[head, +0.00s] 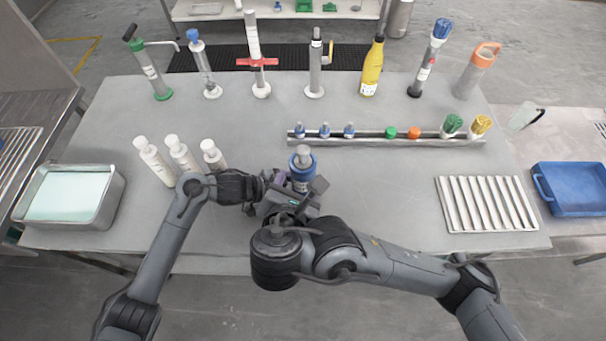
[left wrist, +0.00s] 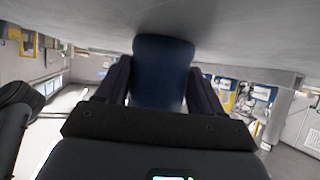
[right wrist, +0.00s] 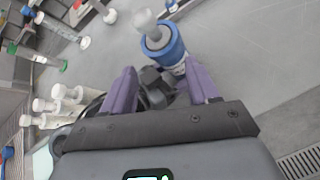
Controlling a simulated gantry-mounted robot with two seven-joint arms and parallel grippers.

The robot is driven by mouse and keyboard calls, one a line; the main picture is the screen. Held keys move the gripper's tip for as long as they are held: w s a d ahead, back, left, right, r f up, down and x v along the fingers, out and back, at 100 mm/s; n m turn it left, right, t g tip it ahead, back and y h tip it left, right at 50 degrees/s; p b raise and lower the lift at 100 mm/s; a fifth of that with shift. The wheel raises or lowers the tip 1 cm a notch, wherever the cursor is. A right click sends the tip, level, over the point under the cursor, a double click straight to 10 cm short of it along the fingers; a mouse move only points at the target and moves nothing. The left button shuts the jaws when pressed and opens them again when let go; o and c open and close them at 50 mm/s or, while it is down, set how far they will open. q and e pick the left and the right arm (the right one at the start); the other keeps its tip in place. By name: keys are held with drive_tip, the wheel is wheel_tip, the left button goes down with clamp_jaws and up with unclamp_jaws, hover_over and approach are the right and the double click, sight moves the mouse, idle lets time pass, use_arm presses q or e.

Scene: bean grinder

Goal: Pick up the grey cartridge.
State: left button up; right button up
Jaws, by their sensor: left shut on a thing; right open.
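A blue-collared cylinder (head: 302,165) with a grey knob on top stands upright near the middle front of the table. It also shows in the right wrist view (right wrist: 165,45). My left gripper (left wrist: 161,85) is shut on its dark blue body, one finger on each side. My right gripper (right wrist: 163,88) is open, its purple fingers apart, close to the near side of the cylinder; a dark part, perhaps of my left gripper, lies between them. In the head view my right gripper (head: 296,192) partly hides the cylinder's lower part. I cannot single out a grey cartridge for sure.
Three white bottles (head: 181,155) stand left of the grippers. A rack (head: 375,142) with small coloured caps lies behind right. Several pumps and a yellow bottle (head: 373,68) line the back. A metal tray (head: 116,187), slatted plate (head: 487,203) and blue tray (head: 575,188) are at the sides.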

sight(302, 154)
drive_tip(key=w+r+n+t, duration=0.1)
drive_tip(key=w+r+n+h, duration=0.1)
drive_tip(key=n, duration=0.1)
drive_tip(key=shift+w+d+r+t, duration=0.2)
drive_tip(key=shift+w+t, duration=0.2)
drive_tip(key=shift+x, duration=3.35)
drive_tip(key=c, duration=1)
drive_tip(key=shift+r, duration=0.15)
wheel_tip(302, 154, up, 18)
